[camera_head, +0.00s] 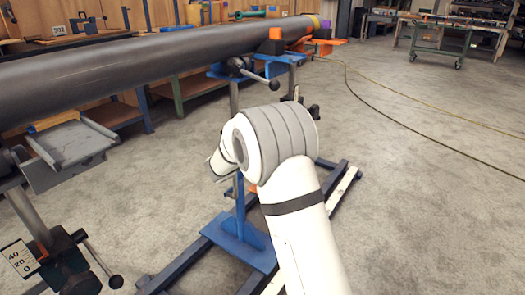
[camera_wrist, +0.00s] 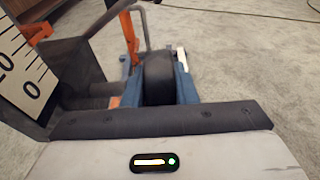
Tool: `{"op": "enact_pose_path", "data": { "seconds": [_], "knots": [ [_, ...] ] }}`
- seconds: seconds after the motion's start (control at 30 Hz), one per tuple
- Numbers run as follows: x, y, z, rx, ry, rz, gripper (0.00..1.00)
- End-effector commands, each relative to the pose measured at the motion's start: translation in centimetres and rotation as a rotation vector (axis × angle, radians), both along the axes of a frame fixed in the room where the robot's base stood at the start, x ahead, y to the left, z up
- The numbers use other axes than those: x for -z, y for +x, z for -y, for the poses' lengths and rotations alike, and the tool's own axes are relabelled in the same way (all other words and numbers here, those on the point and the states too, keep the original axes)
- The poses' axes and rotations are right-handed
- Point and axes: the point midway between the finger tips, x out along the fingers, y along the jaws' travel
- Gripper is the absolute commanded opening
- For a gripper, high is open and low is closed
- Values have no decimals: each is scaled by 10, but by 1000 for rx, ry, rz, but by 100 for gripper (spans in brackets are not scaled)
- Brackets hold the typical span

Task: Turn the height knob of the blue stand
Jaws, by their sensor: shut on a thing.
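The blue stand (camera_head: 238,238) stands under the long dark pipe, its post partly covered by my white arm. In the wrist view a black rounded knob (camera_wrist: 158,75) sits between the two blue-grey fingers of my gripper (camera_wrist: 158,92), which is shut on it. A white scale plate (camera_wrist: 22,65) with black marks and a 0 is close at the left of that view. In the head view my wrist hides the knob and the fingertips.
The dark pipe (camera_head: 130,68) runs across the upper left. Another stand with a scale (camera_head: 18,258) and a black-ended handle is at the lower left. A grey tray (camera_head: 68,150) is beyond it. Cables (camera_head: 400,115) lie on the open floor at the right.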

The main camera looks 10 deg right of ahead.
Motion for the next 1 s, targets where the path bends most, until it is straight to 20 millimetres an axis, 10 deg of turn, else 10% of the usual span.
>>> {"op": "enact_pose_path", "data": {
  "seconds": [0.37,0.4,0.63,1.0],
  "knots": [
    [1,0,-1,-1,-3,0,3],
    [2,0,-1,-1,-3,0,26],
    [1,0,-1,-1,-3,2,45],
    [-3,-5,-7,-2,-2,0,47]
  ]
}}
